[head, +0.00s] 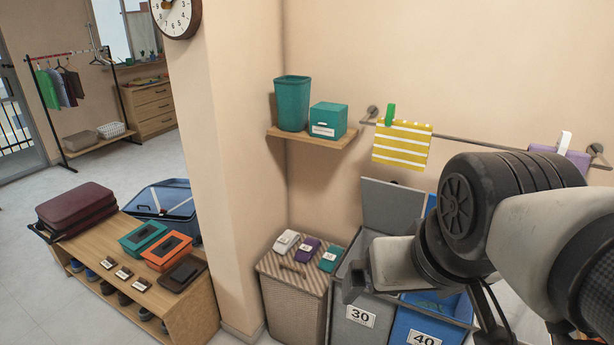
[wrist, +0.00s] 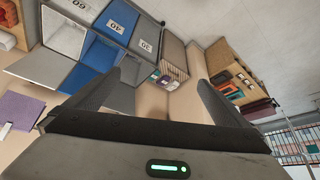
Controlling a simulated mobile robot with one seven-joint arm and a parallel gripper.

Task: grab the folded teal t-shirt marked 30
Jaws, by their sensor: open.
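A small folded teal cloth (head: 331,258) with a white label lies on the lid of a wicker hamper (head: 291,290), at the right end of a row of three. Beside it are a folded purple cloth (head: 307,250) and a folded whitish one (head: 286,242). Their label numbers are too small to read. My gripper (wrist: 167,75) is open and empty, its two dark fingers spread wide. In the wrist view the hamper (wrist: 173,58) and its small folded pieces show between the fingers, some distance away. In the head view my arm comes in from the right, above the bins.
Grey bin 30 (head: 352,325) and blue bin 40 (head: 425,335) stand right of the hamper, partly behind my arm. A shelf (head: 312,138) holds a teal bin and box. A rail carries a yellow striped towel (head: 402,145). A wall pillar and wooden bench (head: 190,310) stand left.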

